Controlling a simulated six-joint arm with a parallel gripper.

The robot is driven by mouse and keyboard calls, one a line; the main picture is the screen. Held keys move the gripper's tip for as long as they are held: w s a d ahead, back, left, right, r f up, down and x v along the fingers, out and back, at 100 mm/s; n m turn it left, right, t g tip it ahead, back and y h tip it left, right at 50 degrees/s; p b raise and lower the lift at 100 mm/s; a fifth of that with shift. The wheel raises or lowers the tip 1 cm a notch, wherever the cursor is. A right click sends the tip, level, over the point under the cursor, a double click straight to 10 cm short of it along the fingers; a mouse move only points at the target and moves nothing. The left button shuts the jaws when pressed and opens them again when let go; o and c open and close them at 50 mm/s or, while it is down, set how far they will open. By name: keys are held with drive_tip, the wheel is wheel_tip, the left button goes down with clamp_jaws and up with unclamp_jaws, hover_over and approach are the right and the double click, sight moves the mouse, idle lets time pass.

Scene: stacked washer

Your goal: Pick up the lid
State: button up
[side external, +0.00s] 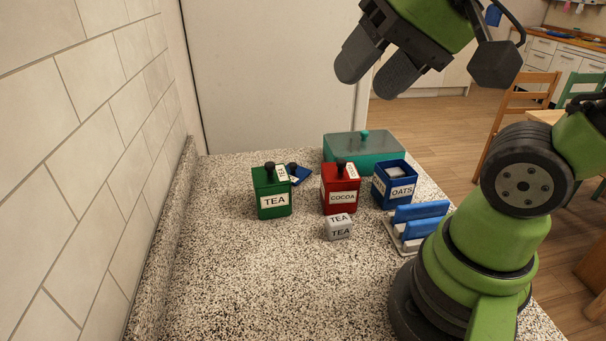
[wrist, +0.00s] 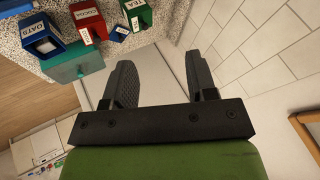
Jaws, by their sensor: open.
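A blue lid (side external: 299,174) with a dark knob lies on the counter behind and to the right of the green TEA canister (side external: 272,201), which partly hides it. The lid also shows small in the wrist view (wrist: 121,34), between the green and red canisters. The blue OATS canister (side external: 394,188) stands at the right with its top open and something pale inside. The red COCOA canister (side external: 340,197) and the green one have their lids on. My gripper (side external: 374,72) is open and empty, high above the counter and well away from the lid; both fingers show in the wrist view (wrist: 160,62).
A teal box (side external: 365,154) with a knobbed lid stands behind the canisters. A rack with blue slabs (side external: 418,220) is near the right edge. A tiled wall borders the left; the front-left counter is clear.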

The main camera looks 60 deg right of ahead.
drive_tip(key=w+d+m+g, duration=0.1)
drive_tip(key=w+d+m, duration=0.3)
drive_tip(key=w+m, duration=0.45)
drive_tip(key=m+g+h, duration=0.2)
drive_tip(key=m+g, duration=0.2)
drive_tip(key=m, duration=1.7)
hover_over(293, 164)
drive_tip(key=s, duration=0.2)
drive_tip(key=f, duration=1.6)
drive_tip(key=d+f, duration=0.1)
drive_tip(key=f, duration=0.7)
drive_tip(key=shift+w, duration=0.2)
drive_tip(key=shift+w+a+f, duration=0.15)
drive_tip(key=shift+w+f, duration=0.1)
drive_tip(key=shift+f, duration=0.75)
drive_tip(key=shift+w+a+f, duration=0.15)
drive_tip(key=shift+w+f, duration=0.15)
drive_tip(key=shift+f, duration=0.7)
drive_tip(key=shift+w+a+f, duration=0.15)
drive_tip(key=shift+w+f, duration=0.1)
drive_tip(key=shift+f, duration=0.75)
drive_tip(key=shift+c, duration=0.4)
clamp_jaws()
